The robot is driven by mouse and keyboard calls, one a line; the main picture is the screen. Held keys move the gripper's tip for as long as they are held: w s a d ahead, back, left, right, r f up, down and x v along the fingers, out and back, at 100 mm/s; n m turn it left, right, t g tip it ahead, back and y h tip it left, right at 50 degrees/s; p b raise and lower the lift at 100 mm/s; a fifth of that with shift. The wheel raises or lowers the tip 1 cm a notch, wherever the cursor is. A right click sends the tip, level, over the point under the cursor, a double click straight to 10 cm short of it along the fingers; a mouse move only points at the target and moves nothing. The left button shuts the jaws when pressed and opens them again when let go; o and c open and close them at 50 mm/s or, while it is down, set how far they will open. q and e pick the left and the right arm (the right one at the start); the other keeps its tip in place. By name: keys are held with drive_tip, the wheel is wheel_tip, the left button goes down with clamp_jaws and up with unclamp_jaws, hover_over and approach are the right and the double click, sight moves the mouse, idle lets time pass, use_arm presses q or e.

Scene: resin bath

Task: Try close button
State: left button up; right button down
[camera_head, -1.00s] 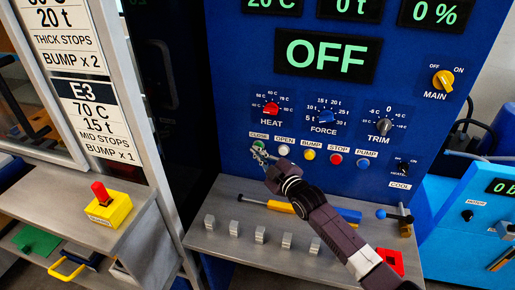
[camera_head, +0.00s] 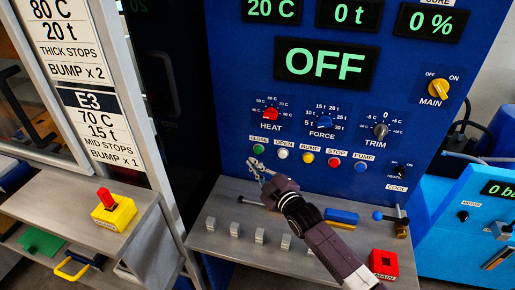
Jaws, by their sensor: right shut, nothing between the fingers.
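The close button is a green round button (camera_head: 258,149) under the label CLOSE, at the left end of the button row on the blue panel (camera_head: 232,90). It is fully in view. My right gripper (camera_head: 253,164) is shut and empty, with its tips a little below the green button; I cannot tell whether they touch the panel. The large display (camera_head: 326,63) reads OFF. My left gripper is not in view.
White, yellow, red and blue buttons continue the row to the right. The yellow MAIN knob (camera_head: 437,90) is at upper right. Below, a grey shelf (camera_head: 215,232) bears several metal blocks and a red MAIN box (camera_head: 384,264).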

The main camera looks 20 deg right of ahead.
drive_tip(key=shift+s+a+p, duration=0.4)
drive_tip(key=shift+s+a, duration=0.25)
drive_tip(key=shift+s, duration=0.3)
